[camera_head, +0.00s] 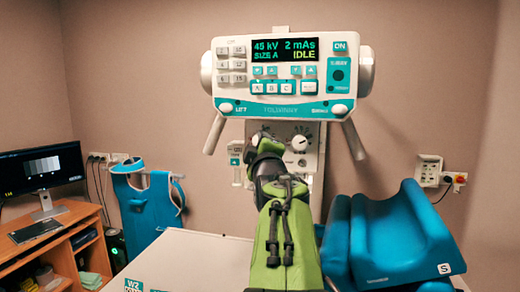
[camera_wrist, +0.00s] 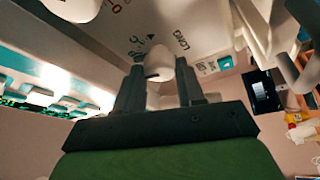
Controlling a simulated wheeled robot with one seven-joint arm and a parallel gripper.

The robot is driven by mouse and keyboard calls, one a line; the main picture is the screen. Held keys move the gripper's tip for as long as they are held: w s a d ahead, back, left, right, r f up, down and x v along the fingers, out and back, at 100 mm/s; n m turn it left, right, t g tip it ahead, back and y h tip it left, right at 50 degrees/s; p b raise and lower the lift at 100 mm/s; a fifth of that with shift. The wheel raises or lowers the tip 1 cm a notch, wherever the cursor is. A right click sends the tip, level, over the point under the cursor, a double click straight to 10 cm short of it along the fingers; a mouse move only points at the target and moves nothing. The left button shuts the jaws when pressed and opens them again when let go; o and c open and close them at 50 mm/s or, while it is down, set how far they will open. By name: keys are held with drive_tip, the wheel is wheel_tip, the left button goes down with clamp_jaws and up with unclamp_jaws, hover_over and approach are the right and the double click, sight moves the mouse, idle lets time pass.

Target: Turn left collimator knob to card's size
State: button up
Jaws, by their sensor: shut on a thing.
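The collimator panel (camera_head: 308,165) hangs below the white and teal control console. My gripper (camera_head: 263,142) is at the left part of this panel and hides the left knob in the head view. In the wrist view, my gripper's two dark fingers (camera_wrist: 161,80) are shut on the white left collimator knob (camera_wrist: 158,62), one on each side. Markings and the word LONG are printed around it. The right collimator knob (camera_head: 300,143) is uncovered and also shows at the top of the wrist view (camera_wrist: 75,7). I cannot make out a readable card.
The console display (camera_head: 285,49) reads 45 kV, 2 mAs, SIZE A and IDLE. Angled handles (camera_head: 214,135) hang on both sides of the console. A blue cushioned support (camera_head: 385,240) stands at the right. A desk with a monitor (camera_head: 42,165) and a blue apron (camera_head: 147,205) are at the left.

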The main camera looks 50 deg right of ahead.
drive_tip(key=shift+n+y, duration=0.3)
drive_tip(key=shift+n, duration=0.5)
drive_tip(key=o, duration=1)
drive_tip(key=shift+o, duration=0.2)
drive_tip(key=shift+s+a, duration=0.1)
drive_tip(key=b+v, duration=0.4)
drive_tip(key=v, duration=1.1)
drive_tip(key=shift+s+a, duration=0.2)
drive_tip(key=shift+r, duration=0.1)
